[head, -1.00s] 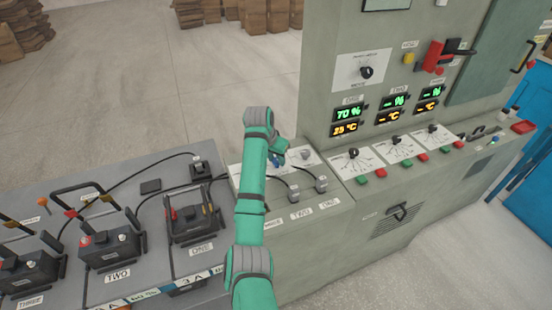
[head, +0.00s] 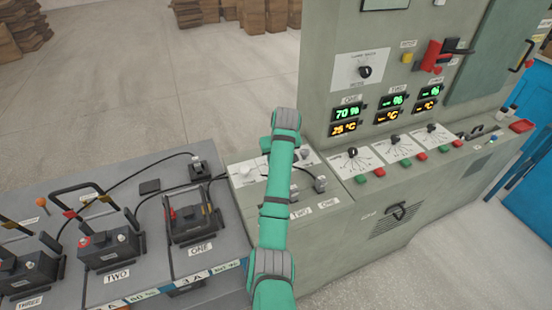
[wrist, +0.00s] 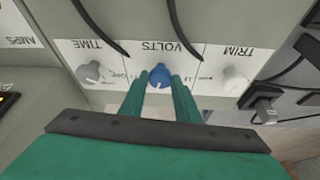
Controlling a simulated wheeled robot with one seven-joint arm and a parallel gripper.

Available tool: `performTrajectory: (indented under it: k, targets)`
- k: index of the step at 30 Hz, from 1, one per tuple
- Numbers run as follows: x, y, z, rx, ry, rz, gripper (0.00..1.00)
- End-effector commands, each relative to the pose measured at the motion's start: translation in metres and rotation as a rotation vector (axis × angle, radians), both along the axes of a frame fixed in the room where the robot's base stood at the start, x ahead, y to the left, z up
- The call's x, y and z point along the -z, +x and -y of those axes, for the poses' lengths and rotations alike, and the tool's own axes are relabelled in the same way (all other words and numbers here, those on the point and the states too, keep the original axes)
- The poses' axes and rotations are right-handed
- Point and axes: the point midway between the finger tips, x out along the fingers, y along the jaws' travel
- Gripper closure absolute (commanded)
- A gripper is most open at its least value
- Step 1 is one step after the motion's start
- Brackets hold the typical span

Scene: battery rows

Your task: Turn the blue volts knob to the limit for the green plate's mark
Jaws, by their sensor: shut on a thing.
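The blue volts knob (wrist: 159,78) sits in the middle of the white dial panel in the wrist view, under the upside-down label VOLTS. My gripper (wrist: 160,84) has its two green fingers on either side of the knob and is shut on it. The fingers hide most of the dial marks around the knob. In the head view my green arm (head: 276,180) reaches over the panel and hides the knob and the fingertips. I cannot make out a green plate or its mark.
A grey time knob (wrist: 90,72) and a grey trim knob (wrist: 235,77) flank the volts knob closely. Dark cables hang over the panel. Batteries (head: 112,244) stand on the bench at left. The cabinet's displays (head: 347,113) rise behind at right.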

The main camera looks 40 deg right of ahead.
Motion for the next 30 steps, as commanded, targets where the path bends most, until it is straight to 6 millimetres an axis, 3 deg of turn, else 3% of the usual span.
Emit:
performTrajectory:
  k: [15, 30]
  targets:
    - [-0.0007, -0.0013, 0.0054, -0.430, 0.000, 0.000, 0.93]
    - [-0.0004, -0.0006, 0.0053, -0.593, 0.000, -0.001, 0.93]
